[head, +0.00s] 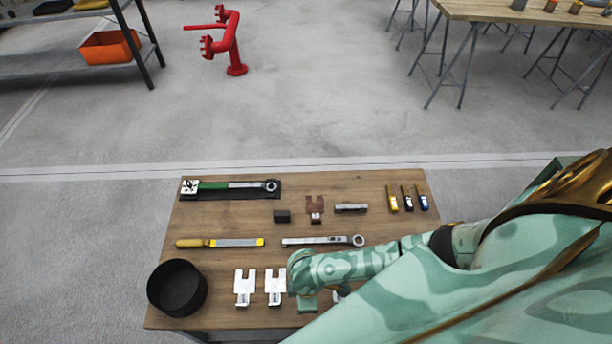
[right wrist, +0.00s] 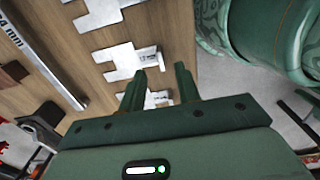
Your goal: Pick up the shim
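Two white slotted shims lie side by side near the table's front edge, a left one (head: 245,287) and one to its right (head: 275,287). A reddish-brown slotted plate (head: 315,203) lies farther back. My right gripper (head: 308,302) is just right of the white pair, pointing down. In the right wrist view, my right gripper (right wrist: 162,74) is open, its fingers apart. A white shim (right wrist: 125,62) lies just beyond the fingertips, and another white piece (right wrist: 158,98) shows between the fingers, partly hidden. I cannot tell whether the fingers touch it. My left gripper is not in view.
On the wooden table (head: 220,220) are a black round bin (head: 177,287), a yellow-handled file (head: 220,243), a wrench (head: 323,241), a green-handled torque wrench (head: 230,186), a dark block (head: 282,216) and small coloured tools (head: 407,198). A red pipe stand (head: 234,45) is beyond.

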